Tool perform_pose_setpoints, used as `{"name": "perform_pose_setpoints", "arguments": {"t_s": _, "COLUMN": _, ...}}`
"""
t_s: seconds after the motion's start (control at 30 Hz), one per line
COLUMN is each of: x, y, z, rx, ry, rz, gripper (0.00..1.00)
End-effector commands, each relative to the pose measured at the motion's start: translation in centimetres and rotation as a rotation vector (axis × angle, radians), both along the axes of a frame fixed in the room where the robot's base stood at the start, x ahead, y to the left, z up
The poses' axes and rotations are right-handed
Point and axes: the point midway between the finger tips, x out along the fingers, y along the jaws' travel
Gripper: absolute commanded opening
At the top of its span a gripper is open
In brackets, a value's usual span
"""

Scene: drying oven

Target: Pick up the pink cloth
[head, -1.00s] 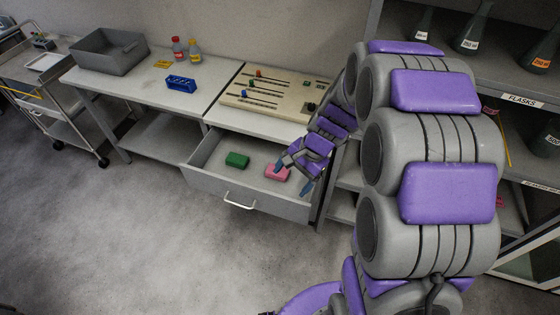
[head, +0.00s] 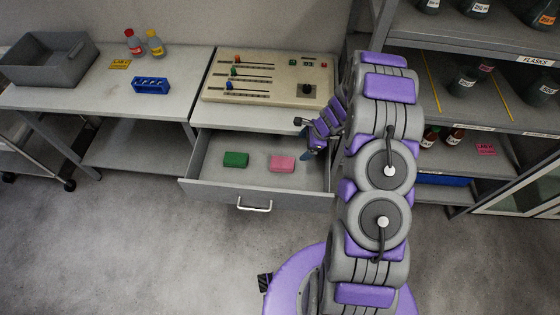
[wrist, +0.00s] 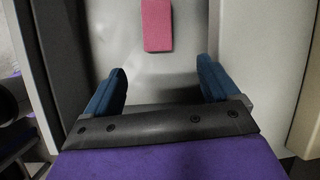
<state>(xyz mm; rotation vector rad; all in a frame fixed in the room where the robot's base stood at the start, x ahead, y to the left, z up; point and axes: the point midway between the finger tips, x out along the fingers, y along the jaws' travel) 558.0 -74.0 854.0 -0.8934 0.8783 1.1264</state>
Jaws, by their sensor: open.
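The pink cloth (head: 282,163) is a small folded block lying flat in the open drawer (head: 200,190), right of the middle. It also shows in the wrist view (wrist: 157,25), ahead of my jaws and apart from them. My gripper (head: 312,138) is at the right end of the drawer, to the right of the cloth. In the wrist view its two blue fingers (wrist: 162,84) are spread wide with nothing between them but the drawer floor.
A green block (head: 236,160) lies left of the cloth in the drawer. A control panel (head: 268,80) sits on the counter above. A blue rack (head: 151,86), two bottles and a grey bin (head: 48,60) stand further left. Shelves with flasks (head: 466,80) are at the right.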

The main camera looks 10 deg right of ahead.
Motion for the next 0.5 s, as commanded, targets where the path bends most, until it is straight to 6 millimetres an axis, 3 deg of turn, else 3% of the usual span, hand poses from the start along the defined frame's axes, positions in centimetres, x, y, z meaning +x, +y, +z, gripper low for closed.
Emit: {"name": "perform_pose_setpoints", "arguments": {"t_s": 0.5, "x": 1.9, "y": 3.8, "z": -9.0, "rx": -0.004, "ry": 0.002, "rz": 0.003, "gripper": 0.89}}
